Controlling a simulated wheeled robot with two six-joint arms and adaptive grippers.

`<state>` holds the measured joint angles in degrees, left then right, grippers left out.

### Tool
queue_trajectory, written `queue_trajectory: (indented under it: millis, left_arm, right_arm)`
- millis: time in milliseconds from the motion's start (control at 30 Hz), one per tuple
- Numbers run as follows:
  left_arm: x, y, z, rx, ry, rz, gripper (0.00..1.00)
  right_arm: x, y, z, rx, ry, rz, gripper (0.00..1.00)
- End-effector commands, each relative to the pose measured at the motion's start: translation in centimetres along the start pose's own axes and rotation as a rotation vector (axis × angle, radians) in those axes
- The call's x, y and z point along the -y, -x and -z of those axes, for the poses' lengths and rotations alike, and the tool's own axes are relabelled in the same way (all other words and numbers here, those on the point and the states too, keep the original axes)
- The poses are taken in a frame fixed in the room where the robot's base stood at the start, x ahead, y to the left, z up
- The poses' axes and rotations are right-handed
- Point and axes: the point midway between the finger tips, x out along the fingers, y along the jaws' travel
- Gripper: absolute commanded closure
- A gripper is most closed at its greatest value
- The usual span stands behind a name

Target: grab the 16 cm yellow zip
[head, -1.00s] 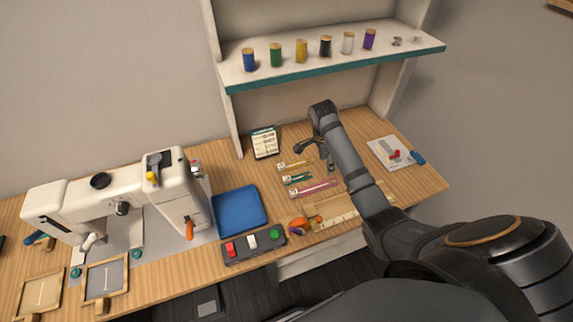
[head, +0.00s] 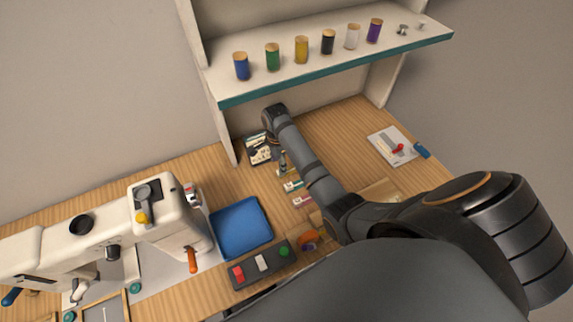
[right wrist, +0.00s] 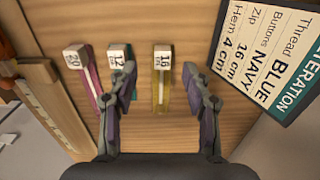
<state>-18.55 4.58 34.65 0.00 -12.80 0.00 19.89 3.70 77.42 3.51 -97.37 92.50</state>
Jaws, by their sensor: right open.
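The yellow zip (right wrist: 164,92) lies on the wooden table in the right wrist view, with a white end tag marked 16. My right gripper (right wrist: 158,76) is open, its two fingers on either side of the yellow zip, and nothing is held. The left finger overlaps the teal zip (right wrist: 118,72), whose tag reads 12. The pink zip (right wrist: 92,88), tagged 20, lies farther left. My left gripper is not in view.
An alteration card (right wrist: 268,55) stands right of the zips; it reads Thread BLUE, Buttons NAVY, Zip 16 cm, Hem 4 cm. A blue tray (head: 240,228), a button box (head: 262,264) and a sewing machine (head: 165,225) are to the left. A shelf (head: 330,68) with thread spools overhangs.

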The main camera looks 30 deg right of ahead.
Motion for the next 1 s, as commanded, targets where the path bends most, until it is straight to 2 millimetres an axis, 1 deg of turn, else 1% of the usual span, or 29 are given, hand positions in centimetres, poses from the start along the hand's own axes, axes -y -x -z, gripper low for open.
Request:
queue_trajectory:
  millis: [67, 200, 267, 300, 400, 500, 633, 767, 1000]
  left_arm:
    - [0.0, 0.0, 0.9, -0.013, 0.001, 0.000, 0.60]
    - [0.1, 0.2, 3.7, -0.055, 0.002, 0.001, 0.60]
    - [0.1, 0.6, 4.5, -0.068, 0.003, 0.001, 0.60]
    - [0.1, 0.8, 4.7, -0.070, 0.003, 0.001, 0.60]
    - [0.1, 0.8, 4.3, -0.064, 0.003, 0.001, 0.60]
    - [0.1, 0.7, 3.4, -0.050, 0.002, 0.001, 0.60]
    - [0.1, 0.7, 2.5, -0.037, 0.001, 0.001, 0.60]
    - [0.1, 0.7, 2.5, -0.036, 0.002, 0.001, 0.60]
    - [0.1, 0.7, 2.6, -0.038, 0.002, 0.001, 0.60]
  right_arm:
    - [0.0, -0.5, 0.0, 0.000, 0.000, 0.001, 0.51]
    - [0.0, -0.9, 0.0, 0.000, 0.000, -0.002, 0.51]
    - [0.0, -1.7, -0.1, 0.000, 0.000, -0.003, 0.51]
    - [0.1, -2.4, -0.1, 0.001, 0.000, -0.004, 0.51]
    - [0.2, -4.2, -0.1, 0.001, 0.000, -0.003, 0.51]
    - [0.2, -5.4, -0.1, 0.001, 0.001, -0.002, 0.51]
    - [0.2, -5.8, -0.1, 0.001, 0.001, 0.001, 0.51]
    - [0.2, -5.7, -0.1, 0.000, 0.001, 0.001, 0.51]
    - [0.2, -5.7, -0.1, 0.000, 0.001, 0.001, 0.84]
